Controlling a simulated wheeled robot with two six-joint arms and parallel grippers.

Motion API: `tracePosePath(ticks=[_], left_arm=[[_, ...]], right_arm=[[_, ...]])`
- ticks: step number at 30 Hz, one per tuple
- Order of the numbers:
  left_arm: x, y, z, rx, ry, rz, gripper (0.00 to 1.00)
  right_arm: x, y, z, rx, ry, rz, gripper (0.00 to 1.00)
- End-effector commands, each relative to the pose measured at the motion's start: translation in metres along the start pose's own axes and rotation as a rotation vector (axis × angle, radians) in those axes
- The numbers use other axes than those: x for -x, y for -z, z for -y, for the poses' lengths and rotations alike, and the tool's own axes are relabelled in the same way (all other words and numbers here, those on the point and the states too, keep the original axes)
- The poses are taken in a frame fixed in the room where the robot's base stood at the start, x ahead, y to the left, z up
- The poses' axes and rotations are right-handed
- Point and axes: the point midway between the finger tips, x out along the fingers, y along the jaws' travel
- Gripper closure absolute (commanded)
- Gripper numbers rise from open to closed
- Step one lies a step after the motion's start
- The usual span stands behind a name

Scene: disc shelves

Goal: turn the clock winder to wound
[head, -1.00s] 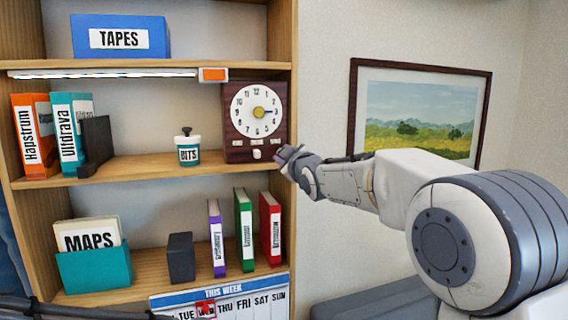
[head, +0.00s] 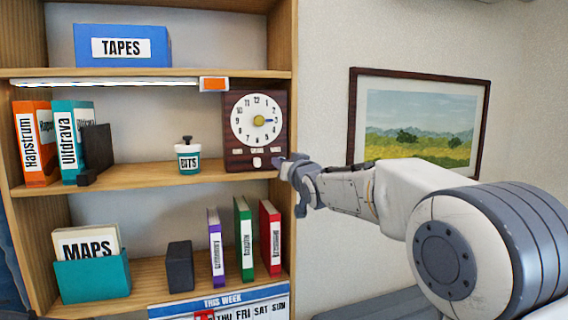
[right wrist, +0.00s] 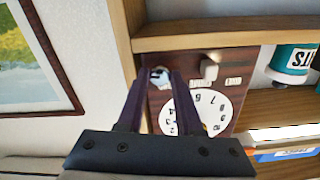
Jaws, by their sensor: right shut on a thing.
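The clock (head: 235,158) is a dark wooden box with a white dial, on the middle shelf at its right end. Three small labels sit below the dial, too small to read, with a pale knob (head: 257,162) under the middle one. My right gripper (head: 283,163) is at the clock's lower right corner. In the right wrist view, the clock (right wrist: 242,92) appears upside down, and the gripper (right wrist: 162,80) is shut on a small pale part, which I take as the clock winder (right wrist: 160,75). The fingers hide much of it. My left gripper is out of view.
A teal jar (head: 188,158) stands left of the clock. A light bar (head: 110,82) runs under the shelf above. Books and a teal box (head: 93,278) fill the lower shelf. A framed picture (head: 420,120) hangs on the wall to the right.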

Motion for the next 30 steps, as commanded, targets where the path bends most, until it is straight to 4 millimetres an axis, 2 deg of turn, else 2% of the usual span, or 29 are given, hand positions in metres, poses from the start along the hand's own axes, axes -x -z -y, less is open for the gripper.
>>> tracePosePath(ticks=[30], left_arm=[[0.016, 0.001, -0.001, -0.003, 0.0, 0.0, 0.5]], right_arm=[[0.0, 0.0, -0.001, -0.965, -0.002, 0.001, 1.0]])
